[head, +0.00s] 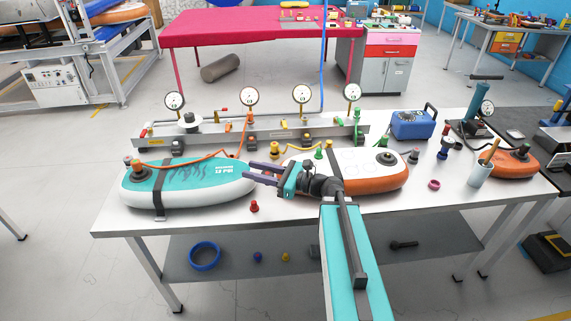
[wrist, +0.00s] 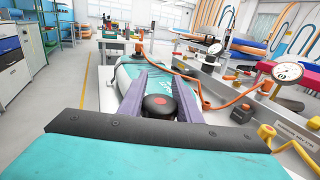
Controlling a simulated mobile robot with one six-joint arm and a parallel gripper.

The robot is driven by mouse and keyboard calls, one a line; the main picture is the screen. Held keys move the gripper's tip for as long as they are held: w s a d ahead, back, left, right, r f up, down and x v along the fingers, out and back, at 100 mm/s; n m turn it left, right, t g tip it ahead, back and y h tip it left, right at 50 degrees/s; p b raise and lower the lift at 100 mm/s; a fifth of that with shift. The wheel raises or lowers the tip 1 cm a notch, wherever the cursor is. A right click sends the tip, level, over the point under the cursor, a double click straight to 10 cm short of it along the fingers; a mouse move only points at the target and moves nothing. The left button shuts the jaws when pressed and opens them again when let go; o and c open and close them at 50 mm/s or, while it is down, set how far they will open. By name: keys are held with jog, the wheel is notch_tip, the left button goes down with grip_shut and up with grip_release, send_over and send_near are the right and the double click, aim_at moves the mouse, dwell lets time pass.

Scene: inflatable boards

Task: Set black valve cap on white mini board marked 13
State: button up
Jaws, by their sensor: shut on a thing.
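My gripper (head: 262,174) points left over the table, between the two large boards. In the wrist view its two purple fingers (wrist: 158,80) are shut on a round black cap with a red dot (wrist: 160,104), the black valve cap. A teal-and-white board (head: 190,181) with a black strap lies left of the gripper and shows ahead of the fingers in the wrist view (wrist: 134,72). A white-topped board with orange sides (head: 350,163) lies to the right, partly behind my arm. I cannot read a 13 on either board.
A manifold rail (head: 215,131) with several gauges stands behind the boards. A red cap (head: 254,207) stands near the front edge, and a pink ring (head: 434,184) lies at right. The front left of the table is clear.

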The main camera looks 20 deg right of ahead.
jog(key=shift+n+g+y, duration=0.8)
jog(key=shift+g, duration=0.1)
jog(key=a, duration=0.2)
jog(key=s+a, duration=0.1)
jog(key=a, duration=0.2)
jog(key=shift+a, duration=0.1)
